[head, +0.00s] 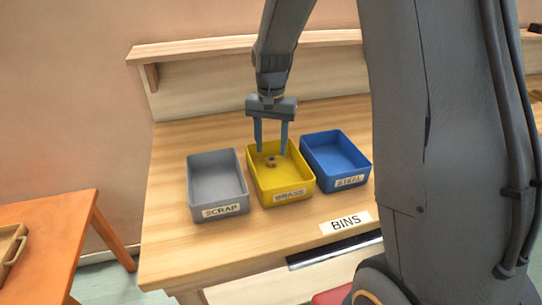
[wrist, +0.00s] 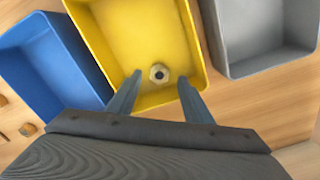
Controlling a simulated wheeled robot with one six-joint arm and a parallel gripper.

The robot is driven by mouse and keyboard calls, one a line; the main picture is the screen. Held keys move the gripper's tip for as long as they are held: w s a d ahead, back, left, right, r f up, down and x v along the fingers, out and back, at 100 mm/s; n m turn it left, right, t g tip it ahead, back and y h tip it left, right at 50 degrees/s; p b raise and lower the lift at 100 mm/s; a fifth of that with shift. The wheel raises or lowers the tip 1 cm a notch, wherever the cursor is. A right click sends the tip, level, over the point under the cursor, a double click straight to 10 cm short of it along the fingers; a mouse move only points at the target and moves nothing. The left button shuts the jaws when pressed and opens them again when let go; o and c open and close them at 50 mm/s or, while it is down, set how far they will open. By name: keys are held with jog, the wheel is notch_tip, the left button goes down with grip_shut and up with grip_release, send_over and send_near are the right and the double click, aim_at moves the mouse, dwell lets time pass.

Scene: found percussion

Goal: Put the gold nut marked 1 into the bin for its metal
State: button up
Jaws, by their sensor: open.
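A gold nut (head: 271,162) lies on the floor of the yellow bin labelled BRASS (head: 282,198). In the wrist view the nut (wrist: 158,73) sits near one wall of the yellow bin (wrist: 140,30), just beyond and between my fingertips. Any mark on it is too small to read. My gripper (head: 271,150) is open and empty, pointing down over the yellow bin, with the nut apart from both fingers.
A grey bin labelled SCRAP (head: 216,185) stands to the left and a blue bin labelled STEEL (head: 336,160) to the right. A BINS sign (head: 346,222) lies at the table's front. A shelf (head: 200,50) runs along the back. Small brown pieces (wrist: 28,129) show beside the blue bin.

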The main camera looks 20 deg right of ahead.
aim_at(271, 160)
notch_tip(271, 160, up, 8)
jog(key=b, duration=0.1)
jog(key=shift+b, duration=0.3)
